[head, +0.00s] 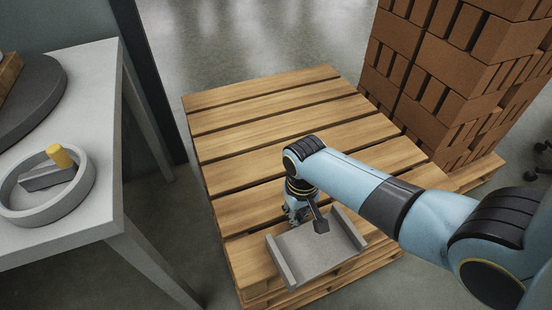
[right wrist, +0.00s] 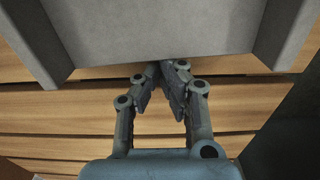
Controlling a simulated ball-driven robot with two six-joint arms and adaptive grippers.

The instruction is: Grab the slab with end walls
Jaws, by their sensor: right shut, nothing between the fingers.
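The slab with end walls (head: 308,252) is a grey, flat piece with a raised wall at each end. It lies on the near part of the wooden pallet (head: 262,134). In the right wrist view the slab (right wrist: 160,32) fills the top, with an end wall at each side. My right gripper (head: 295,217) is at the slab's far edge in the head view, partly hidden by its own wrist. In the right wrist view its fingertips (right wrist: 159,72) are together at the slab's edge, with nothing between them. I cannot tell whether they touch the slab. My left gripper is not in view.
A stack of bricks (head: 440,75) stands on another pallet at the back right. A grey table (head: 92,78) at the left holds a round tray (head: 12,212) with a yellow-handled tool (head: 60,157). The rest of the near pallet is bare.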

